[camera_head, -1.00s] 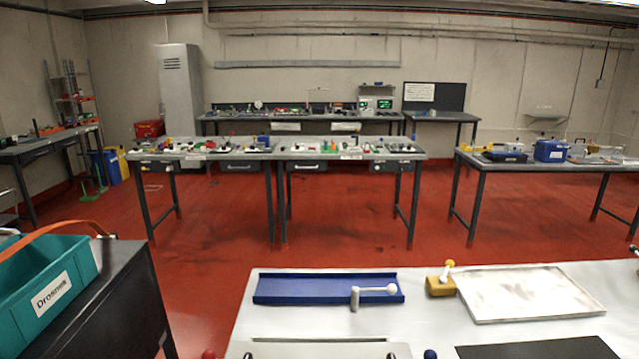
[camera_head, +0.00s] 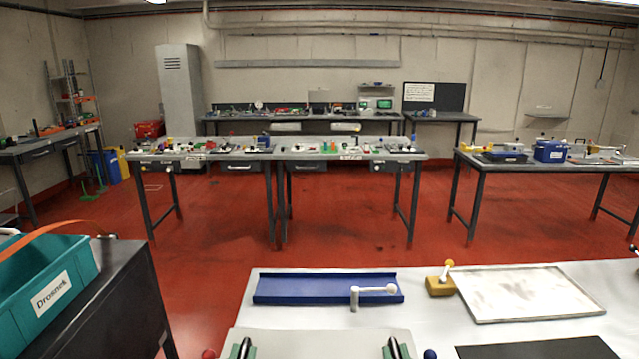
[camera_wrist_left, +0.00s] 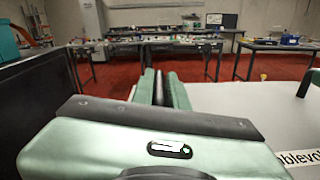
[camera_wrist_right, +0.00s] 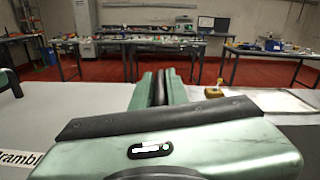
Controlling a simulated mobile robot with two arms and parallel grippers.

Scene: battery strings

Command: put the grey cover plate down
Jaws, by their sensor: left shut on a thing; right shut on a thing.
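The grey cover plate (camera_head: 320,343) shows at the bottom edge of the head view, in front of the blue tray; its near part is cut off. My left gripper (camera_head: 243,349) is shut on the plate towards its left side. My right gripper (camera_head: 396,348) is shut on it towards its right side. The fingers also show close together in the left wrist view (camera_wrist_left: 159,88) and the right wrist view (camera_wrist_right: 159,88). I cannot tell whether the plate touches what is beneath it.
A red knob (camera_head: 208,354) and a dark blue knob (camera_head: 430,354) flank the plate. On the white table (camera_head: 430,320) lie a blue tray (camera_head: 300,287) with a white-handled lever (camera_head: 375,290), a yellow block (camera_head: 440,286), a pale framed panel (camera_head: 530,294) and a black mat (camera_head: 540,350).

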